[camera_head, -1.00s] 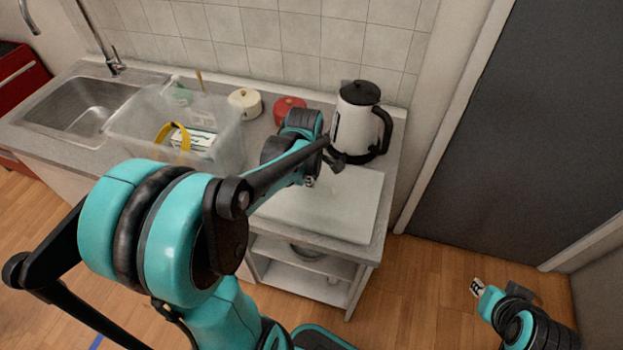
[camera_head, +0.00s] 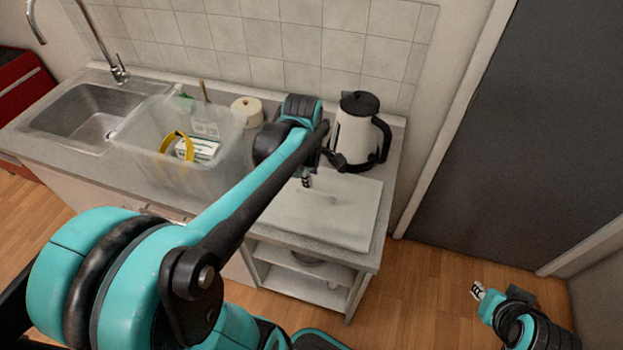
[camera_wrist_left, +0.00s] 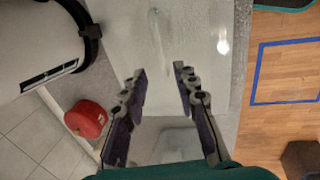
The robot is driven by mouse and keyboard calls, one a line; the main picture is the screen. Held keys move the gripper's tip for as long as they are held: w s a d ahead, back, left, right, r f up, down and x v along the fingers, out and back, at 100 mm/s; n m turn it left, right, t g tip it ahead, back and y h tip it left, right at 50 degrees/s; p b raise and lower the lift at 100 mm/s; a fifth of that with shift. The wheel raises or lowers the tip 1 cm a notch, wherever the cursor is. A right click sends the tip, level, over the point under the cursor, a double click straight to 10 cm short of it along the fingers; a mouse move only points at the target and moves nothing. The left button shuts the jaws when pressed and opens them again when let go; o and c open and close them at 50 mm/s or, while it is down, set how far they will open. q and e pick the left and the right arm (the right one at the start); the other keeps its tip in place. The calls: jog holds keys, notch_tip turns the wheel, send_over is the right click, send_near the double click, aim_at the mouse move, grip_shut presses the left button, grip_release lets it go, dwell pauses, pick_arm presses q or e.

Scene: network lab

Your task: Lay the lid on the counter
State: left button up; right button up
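The lid (camera_head: 340,215) is a flat, pale, translucent panel. It lies on the right part of the grey counter (camera_head: 362,258), in front of the kettle. In the left wrist view the lid (camera_wrist_left: 200,35) shows a raised bar-like ridge (camera_wrist_left: 156,40). My left gripper (camera_head: 306,180) is over the lid's rear part. In the left wrist view its fingers (camera_wrist_left: 160,74) are apart with nothing between them, and the ridge lies beyond the fingertips. My right gripper (camera_head: 477,291) is at the lower right, above the floor; its finger opening is too small to tell.
A white and black kettle (camera_head: 352,130) stands behind the lid. A translucent bin (camera_head: 150,165) holding several items stands left, beside the sink (camera_head: 80,112). A cream pot (camera_head: 247,110) stands behind.

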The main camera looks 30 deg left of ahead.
pick_arm(q)
jog(key=s+d+r+m+t, duration=0.1)
jog(key=s+d+m, duration=0.3)
jog(key=m, duration=0.6)
jog(key=s+d+r+m+t, duration=0.2)
jog(key=s+d+m+t, duration=0.2)
jog(key=d+m, duration=0.3)
jog(key=s+m+p, duration=0.1)
jog(key=m, duration=0.2)
jog(key=shift+d+m+h, duration=0.2)
jog(key=shift+m+h, duration=0.1)
notch_tip(320, 180, down, 4)
jog(key=b, duration=0.4)
jog(key=shift+f, duration=0.1)
jog(key=shift+a, duration=0.15)
